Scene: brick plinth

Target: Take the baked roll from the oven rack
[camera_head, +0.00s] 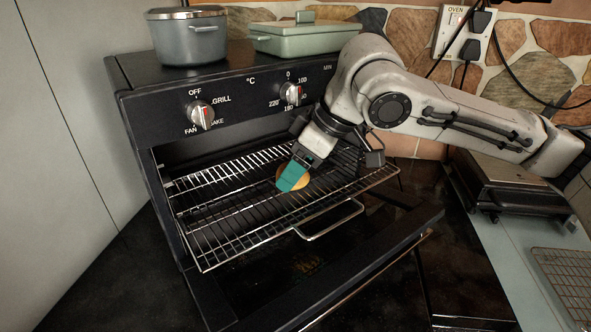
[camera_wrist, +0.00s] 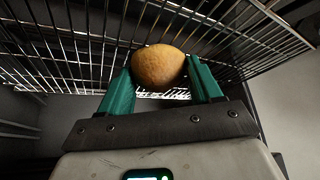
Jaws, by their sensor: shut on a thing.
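The baked roll (camera_wrist: 160,67) is golden brown and sits between the two green fingers of my gripper (camera_wrist: 163,85) in the wrist view. The fingers touch it on both sides. In the head view the roll (camera_head: 305,181) is mostly hidden behind a green finger of my gripper (camera_head: 292,177). The wire oven rack (camera_head: 222,222) is pulled partly out of the open oven. My gripper reaches down over the rack. I cannot tell whether the roll still touches the rack wires.
The oven door (camera_head: 380,262) hangs open below the rack. A second wire rack (camera_head: 230,176) shows above it. A grey pot (camera_head: 188,42) and a green lidded dish (camera_head: 305,38) stand on the oven. A press grill (camera_head: 505,180) and a cooling rack (camera_head: 572,280) are at the right.

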